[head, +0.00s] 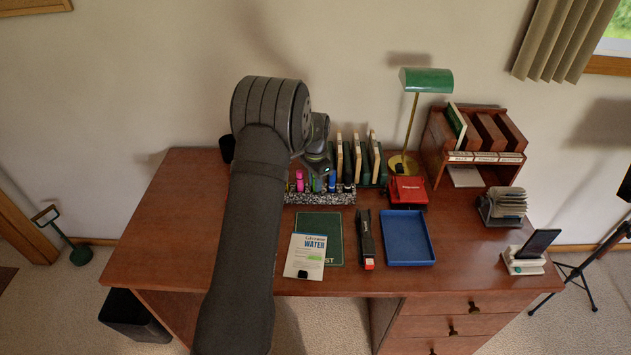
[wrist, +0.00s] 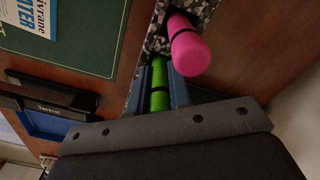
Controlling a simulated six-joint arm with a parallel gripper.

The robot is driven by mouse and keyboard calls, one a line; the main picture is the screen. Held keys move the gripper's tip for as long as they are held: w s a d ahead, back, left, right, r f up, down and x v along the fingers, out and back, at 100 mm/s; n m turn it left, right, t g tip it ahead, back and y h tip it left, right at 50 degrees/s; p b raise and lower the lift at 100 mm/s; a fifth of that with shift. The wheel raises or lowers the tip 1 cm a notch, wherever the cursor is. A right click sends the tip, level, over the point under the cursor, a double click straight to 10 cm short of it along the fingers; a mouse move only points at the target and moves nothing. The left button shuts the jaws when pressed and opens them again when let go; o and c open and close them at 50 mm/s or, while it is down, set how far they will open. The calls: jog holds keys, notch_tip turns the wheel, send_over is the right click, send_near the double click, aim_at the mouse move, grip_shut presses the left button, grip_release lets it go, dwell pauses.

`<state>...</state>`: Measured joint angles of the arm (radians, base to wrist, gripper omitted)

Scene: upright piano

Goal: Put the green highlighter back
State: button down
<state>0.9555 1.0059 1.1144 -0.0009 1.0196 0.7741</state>
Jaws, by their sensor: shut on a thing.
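The green highlighter (wrist: 159,88) sits between the two fingers of my gripper (wrist: 158,70) in the wrist view, and the jaws are shut on it. Its far end points at the black-and-white speckled pen holder (head: 320,197); I cannot tell whether that end is inside a slot. A pink highlighter (wrist: 188,48) stands in the holder right beside my fingers, and it also shows in the head view (head: 299,181). In the head view my gripper (head: 318,170) is over the holder's left half, and my arm and wrist hide much of the green highlighter.
Blue and dark pens (head: 332,182) stand farther right in the holder. Upright files (head: 360,160) are close behind. In front lie a green pad (head: 333,228), a printed sheet (head: 304,257), a stapler (head: 366,239) and a blue tray (head: 408,250). A red box (head: 408,190) and a lamp (head: 427,80) stand right.

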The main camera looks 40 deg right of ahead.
jog(key=shift+f, duration=0.1)
jog(key=c, duration=1.3)
grip_release()
notch_tip(320, 180, up, 12)
jog(key=shift+r, duration=0.1)
notch_tip(320, 180, down, 13)
jog(key=shift+r, duration=0.1)
notch_tip(320, 180, up, 3)
jog(key=shift+r, duration=0.75)
